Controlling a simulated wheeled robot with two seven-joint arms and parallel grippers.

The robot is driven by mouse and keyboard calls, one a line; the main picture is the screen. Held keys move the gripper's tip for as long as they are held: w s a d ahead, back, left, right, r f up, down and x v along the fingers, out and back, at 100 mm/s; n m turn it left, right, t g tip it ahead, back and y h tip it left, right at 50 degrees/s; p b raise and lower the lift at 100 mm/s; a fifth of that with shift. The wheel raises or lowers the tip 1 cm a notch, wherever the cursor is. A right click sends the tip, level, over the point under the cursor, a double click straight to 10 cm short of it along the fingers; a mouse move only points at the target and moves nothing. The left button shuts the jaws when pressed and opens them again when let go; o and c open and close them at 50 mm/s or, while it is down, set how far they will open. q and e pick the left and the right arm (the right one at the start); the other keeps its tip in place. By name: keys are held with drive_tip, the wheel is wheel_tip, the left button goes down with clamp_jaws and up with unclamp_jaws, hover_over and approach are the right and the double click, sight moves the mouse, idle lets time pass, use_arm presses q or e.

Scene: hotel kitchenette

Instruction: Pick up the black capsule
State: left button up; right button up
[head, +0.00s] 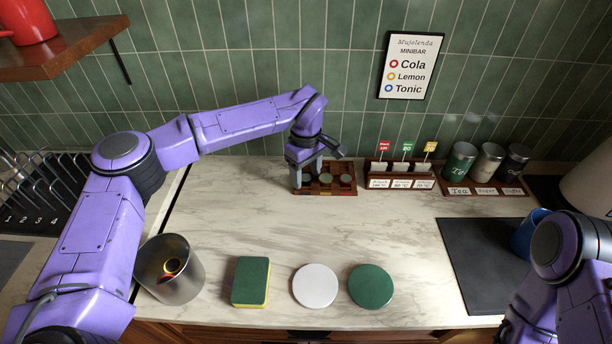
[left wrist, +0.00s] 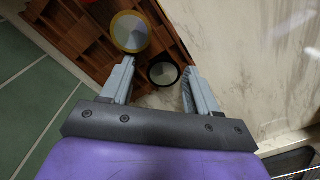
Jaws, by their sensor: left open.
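The black capsule (left wrist: 163,74), a round pale-topped pod with a dark rim, shows in the left wrist view near the end of the wooden capsule tray (left wrist: 82,42). My left gripper (left wrist: 159,68) is open, its two fingers on either side of the black capsule in that view, with nothing held. I cannot tell whether the fingers touch it. In the head view, my left gripper (head: 307,176) points down at the left end of the tray (head: 350,190) and partly hides it. A gold-rimmed capsule (left wrist: 130,32) sits beside the black one. My right gripper is not visible.
A sign rack (head: 401,184) and a canister rack (head: 486,190) stand right of the tray. A metal bin (head: 187,288), sponge (head: 250,283), white disc (head: 316,286) and green disc (head: 371,287) line the front. The counter's middle is clear.

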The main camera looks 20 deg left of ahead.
use_arm(q)
drive_tip(key=shift+s, duration=0.3)
drive_tip(key=shift+r, duration=0.1)
drive_tip(key=shift+c, duration=0.5)
drive_tip(key=shift+w, duration=0.1)
drive_tip(key=c, duration=0.9)
drive_tip(key=shift+o, duration=0.2)
